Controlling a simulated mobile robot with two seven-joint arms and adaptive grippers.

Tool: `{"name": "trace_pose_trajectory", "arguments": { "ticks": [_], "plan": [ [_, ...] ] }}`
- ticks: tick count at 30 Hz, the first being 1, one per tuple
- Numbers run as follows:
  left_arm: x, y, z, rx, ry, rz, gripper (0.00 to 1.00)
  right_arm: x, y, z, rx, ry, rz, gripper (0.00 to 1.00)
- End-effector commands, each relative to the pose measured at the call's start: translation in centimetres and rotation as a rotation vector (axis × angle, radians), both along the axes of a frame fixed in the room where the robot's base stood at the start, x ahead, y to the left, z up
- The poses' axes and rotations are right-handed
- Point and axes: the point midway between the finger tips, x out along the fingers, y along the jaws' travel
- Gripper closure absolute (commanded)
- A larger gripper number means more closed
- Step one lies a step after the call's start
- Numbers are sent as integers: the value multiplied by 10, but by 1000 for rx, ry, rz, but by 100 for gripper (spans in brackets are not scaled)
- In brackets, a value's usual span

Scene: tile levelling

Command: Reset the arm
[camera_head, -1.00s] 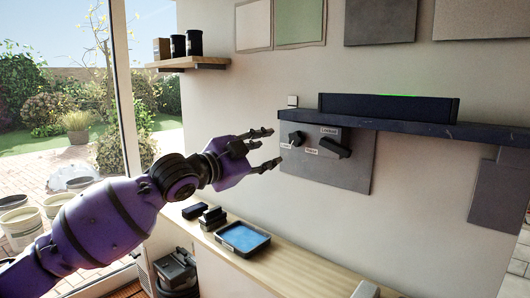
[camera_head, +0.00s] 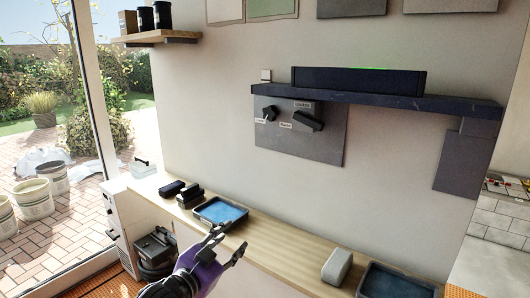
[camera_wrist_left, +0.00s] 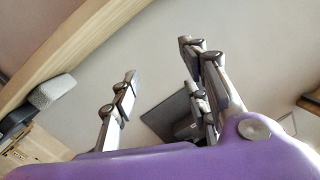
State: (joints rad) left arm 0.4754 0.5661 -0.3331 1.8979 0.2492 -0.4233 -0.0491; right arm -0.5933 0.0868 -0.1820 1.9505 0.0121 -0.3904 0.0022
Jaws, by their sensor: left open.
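My left gripper (camera_head: 229,246) is low in the head view, in front of the wooden counter. Its fingers are spread and hold nothing. In the left wrist view the two fingers (camera_wrist_left: 160,85) stand well apart with bare wall between them. A grey wall panel (camera_head: 327,145) with a few dark handles and small labels is above and to the right of the gripper, apart from it. A dark panel also shows behind the right finger in the left wrist view (camera_wrist_left: 165,122). My right gripper is not in view.
A wooden counter (camera_head: 285,247) runs along the wall. It bears a blue-filled tray (camera_head: 220,212), several black blocks (camera_head: 188,193), a grey rounded block (camera_head: 337,266) and a dark tray (camera_head: 395,282). A dark shelf (camera_head: 390,97) carries a black bar (camera_head: 358,79). Buckets (camera_head: 33,198) stand outside at left.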

Motion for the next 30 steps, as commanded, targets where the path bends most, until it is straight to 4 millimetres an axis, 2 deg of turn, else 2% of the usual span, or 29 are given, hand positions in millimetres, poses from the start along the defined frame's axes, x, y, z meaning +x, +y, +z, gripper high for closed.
{"name": "trace_pose_trajectory", "arguments": {
  "ticks": [1, 5, 6, 8, 9, 11, 15, 18, 22, 25, 30],
  "plan": [
    [-21, 8, -37, -30, 58, 34, 58, 1, 0, 2, 0, -3, 0, 0],
    [-75, 29, -117, -83, 188, 129, 58, 1, 0, 3, 0, -4, 1, 0],
    [-94, 36, -141, -97, 228, 160, 58, 1, 0, 4, 0, -4, 1, 0],
    [-125, 46, -174, -116, 291, 209, 58, 1, 0, 4, 0, -3, 1, 0],
    [-146, 53, -195, -127, 330, 243, 58, 0, 0, 4, 0, -3, 1, 0],
    [-181, 63, -224, -142, 392, 292, 58, 0, 0, 5, 0, -2, 1, 0],
    [-267, 83, -283, -167, 539, 412, 58, -2, 0, 6, -1, 0, 1, 0],
    [-326, 94, -314, -183, 636, 487, 58, -2, -1, 6, -1, -1, 1, 0],
    [-386, 101, -339, -200, 732, 555, 58, -1, 0, 8, -1, -3, 2, 0],
    [-413, 102, -348, -202, 774, 579, 58, -1, 0, 8, 0, -5, 2, 0],
    [-426, 104, -353, -197, 794, 588, 58, 2, 0, 9, 0, -8, 4, 0]
  ]
}}
